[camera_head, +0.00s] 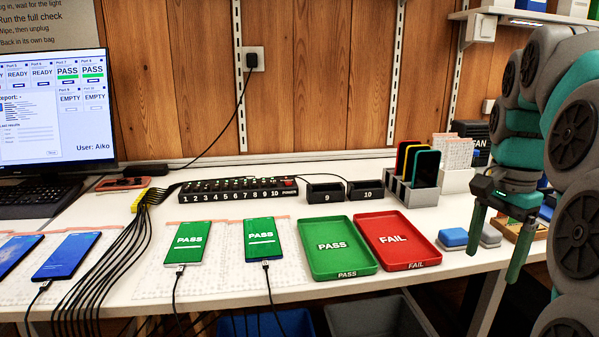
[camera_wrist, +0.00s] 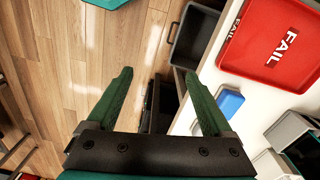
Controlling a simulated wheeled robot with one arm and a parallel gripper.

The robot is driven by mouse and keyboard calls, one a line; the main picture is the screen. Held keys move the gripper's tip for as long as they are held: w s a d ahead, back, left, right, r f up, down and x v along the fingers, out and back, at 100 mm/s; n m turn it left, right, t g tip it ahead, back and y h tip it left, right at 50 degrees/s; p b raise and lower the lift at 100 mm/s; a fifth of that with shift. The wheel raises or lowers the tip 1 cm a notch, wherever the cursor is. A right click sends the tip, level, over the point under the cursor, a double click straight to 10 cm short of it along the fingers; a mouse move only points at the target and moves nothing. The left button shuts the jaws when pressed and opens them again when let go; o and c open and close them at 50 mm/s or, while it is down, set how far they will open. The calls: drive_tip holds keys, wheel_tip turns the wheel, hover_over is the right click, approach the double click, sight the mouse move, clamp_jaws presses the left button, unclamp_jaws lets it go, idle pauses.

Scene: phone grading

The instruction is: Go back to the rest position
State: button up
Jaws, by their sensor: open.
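My gripper (camera_head: 497,238) hangs at the right side of the head view, off the table's front right edge, with its fingers pointing down. In the wrist view my gripper (camera_wrist: 155,95) is open, its two green fingers wide apart with nothing between them but floor and dark items below the table edge. Two phones with green PASS screens (camera_head: 185,243) (camera_head: 262,239) lie on the white table (camera_head: 440,292), each with a cable plugged in. Two phones with blue screens (camera_head: 66,256) (camera_head: 14,252) lie further left.
The green PASS tray (camera_head: 318,275) and red FAIL tray (camera_head: 410,265) are empty on the table. A blue sponge-like block (camera_head: 453,238) sits near my gripper. A phone rack (camera_head: 413,190), hub (camera_head: 238,192) and monitor (camera_head: 50,105) stand behind. Bins (camera_head: 378,318) are below the table.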

drive_tip(key=s+a+f+n+g, duration=0.1)
drive_tip(key=s+a+f+n, duration=1.4)
drive_tip(key=s+a+f, duration=0.4)
wheel_tip(320, 180, down, 2)
drive_tip(key=shift+s+a+f+g, duration=0.1)
drive_tip(key=shift+s+a+g, duration=0.25)
drive_tip(key=shift+a, duration=0.45)
